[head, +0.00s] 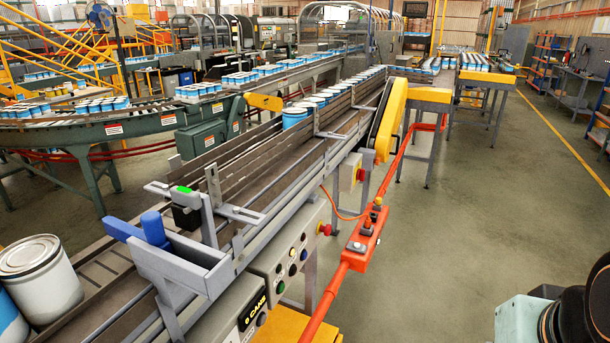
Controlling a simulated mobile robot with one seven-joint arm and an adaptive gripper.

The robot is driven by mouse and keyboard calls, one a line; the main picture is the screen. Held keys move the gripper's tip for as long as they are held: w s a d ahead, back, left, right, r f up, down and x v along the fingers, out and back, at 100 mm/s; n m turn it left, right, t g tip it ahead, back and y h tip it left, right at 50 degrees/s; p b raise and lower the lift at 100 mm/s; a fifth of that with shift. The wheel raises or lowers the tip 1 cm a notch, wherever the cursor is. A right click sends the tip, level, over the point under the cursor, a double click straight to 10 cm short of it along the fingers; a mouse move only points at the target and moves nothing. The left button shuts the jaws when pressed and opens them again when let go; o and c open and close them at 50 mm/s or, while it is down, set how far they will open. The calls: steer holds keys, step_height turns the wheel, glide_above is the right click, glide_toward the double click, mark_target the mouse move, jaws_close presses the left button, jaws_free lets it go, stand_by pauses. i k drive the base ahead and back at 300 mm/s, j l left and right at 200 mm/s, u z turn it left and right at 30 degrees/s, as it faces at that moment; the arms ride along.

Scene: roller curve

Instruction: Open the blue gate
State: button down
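The blue gate (122,230) is a blue bar with a short upright blue post (153,229) on it. In the head view it is at the lower left and reaches across the conveyor lane (110,262) toward a grey side bracket (177,265). A large white can (42,278) stands on the lane on the near side of the gate. Another blue and white can (8,322) is cut off at the left edge. My gripper is not in view. Only part of my arm shows at the lower right, well apart from the gate.
A control box (288,258) with buttons is mounted below the lane's right side. An orange rail (338,287) with an orange switch box (362,246) runs beside it. Cans (295,118) line the lane farther back. The floor (470,210) at right is clear.

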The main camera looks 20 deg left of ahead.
mark_target(154, 233)
steer(key=u, duration=1.95)
